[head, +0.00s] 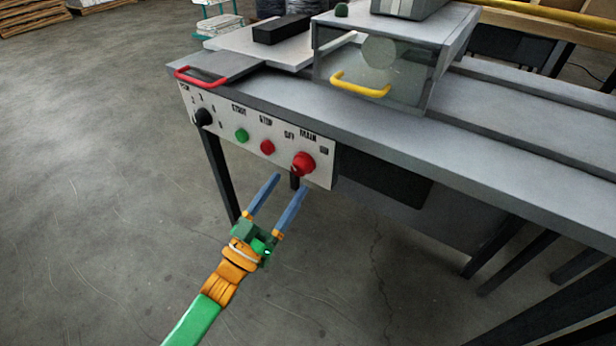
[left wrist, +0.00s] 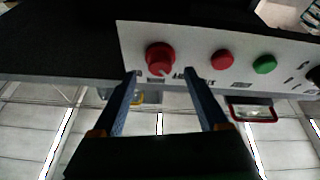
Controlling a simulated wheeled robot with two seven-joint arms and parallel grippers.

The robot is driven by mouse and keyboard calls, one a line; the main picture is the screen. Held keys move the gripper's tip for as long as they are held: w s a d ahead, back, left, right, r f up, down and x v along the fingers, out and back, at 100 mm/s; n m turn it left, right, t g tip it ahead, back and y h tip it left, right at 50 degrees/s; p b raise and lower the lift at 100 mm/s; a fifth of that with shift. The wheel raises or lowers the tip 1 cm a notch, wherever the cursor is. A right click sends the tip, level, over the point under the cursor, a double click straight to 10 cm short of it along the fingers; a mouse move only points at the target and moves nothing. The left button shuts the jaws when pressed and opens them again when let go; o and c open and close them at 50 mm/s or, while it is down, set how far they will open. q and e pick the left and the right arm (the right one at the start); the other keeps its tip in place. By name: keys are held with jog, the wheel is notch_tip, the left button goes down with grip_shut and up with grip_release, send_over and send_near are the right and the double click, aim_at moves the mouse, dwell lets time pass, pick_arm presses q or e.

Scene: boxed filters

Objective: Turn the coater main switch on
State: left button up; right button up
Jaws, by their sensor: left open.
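The main switch is a round red knob (head: 303,163) at the right end of the white control panel (head: 222,114) on the front of the grey machine. "OFF" is printed left of it, "MAIN" above, and a small label on its right. I cannot tell clearly which way the knob points. My left gripper (head: 290,183) is open and empty, its two blue fingers reaching toward the panel just below the knob. In the left wrist view the knob (left wrist: 160,57) lies ahead, between and slightly beyond the fingertips (left wrist: 160,74), apparently untouched. My right gripper is out of view.
The panel also has a red stop button (head: 267,147), a green start button (head: 242,135) and a black rotary dial (head: 203,117). A red handle (head: 200,77) and a clear cover with a yellow handle (head: 360,85) are above. The floor before the panel is clear.

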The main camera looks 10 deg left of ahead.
aim_at(296, 173)
pick_arm(q)
jog(key=x, duration=0.4)
jog(key=shift+f, duration=0.1)
jog(key=shift+s+a+y, duration=0.1)
jog(key=shift+a+y, duration=0.05)
jog(key=shift+y, duration=0.15)
grip_shut()
